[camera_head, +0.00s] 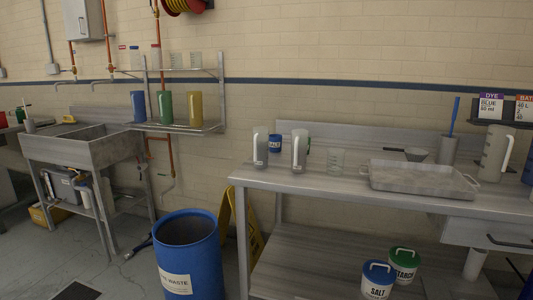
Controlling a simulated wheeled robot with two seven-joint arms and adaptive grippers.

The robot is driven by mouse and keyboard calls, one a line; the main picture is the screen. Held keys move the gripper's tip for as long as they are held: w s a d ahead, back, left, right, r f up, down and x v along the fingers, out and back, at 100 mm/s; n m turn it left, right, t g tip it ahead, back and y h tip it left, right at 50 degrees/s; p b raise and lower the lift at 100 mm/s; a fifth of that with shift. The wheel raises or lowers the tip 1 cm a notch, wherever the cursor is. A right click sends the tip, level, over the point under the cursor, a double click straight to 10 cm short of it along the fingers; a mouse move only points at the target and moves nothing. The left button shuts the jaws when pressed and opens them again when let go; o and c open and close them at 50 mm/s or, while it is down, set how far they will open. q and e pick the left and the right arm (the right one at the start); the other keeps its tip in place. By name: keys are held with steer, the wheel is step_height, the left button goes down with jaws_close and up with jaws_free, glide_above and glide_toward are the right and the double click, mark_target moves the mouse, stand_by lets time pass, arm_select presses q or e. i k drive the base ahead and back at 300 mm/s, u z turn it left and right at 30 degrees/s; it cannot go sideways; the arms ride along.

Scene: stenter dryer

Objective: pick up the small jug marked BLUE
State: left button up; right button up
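Two tall grey jugs with pale handles stand at the left end of the metal bench (330,177): a left jug (259,148) and a right jug (298,150). Each has a small white label near its base, too small to read. A larger grey jug (494,152) with a white handle stands at the bench's right end. I cannot tell which one is marked BLUE. Neither of my grippers is in view.
A sign (491,105) reads DYE BLUE 50 ml. A blue waste drum (188,250) stands left of the bench. SALT (378,281) and green-lidded (403,266) tubs sit below.

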mark_target(261, 134)
steer(key=z, duration=0.7)
steer(key=i, duration=0.9)
steer(key=z, duration=0.7)
steer(key=i, duration=0.95)
steer(key=u, duration=0.65)
steer(key=i, duration=0.75)
steer(key=u, duration=1.25)
steer(key=i, duration=0.35)
steer(key=u, duration=0.3)
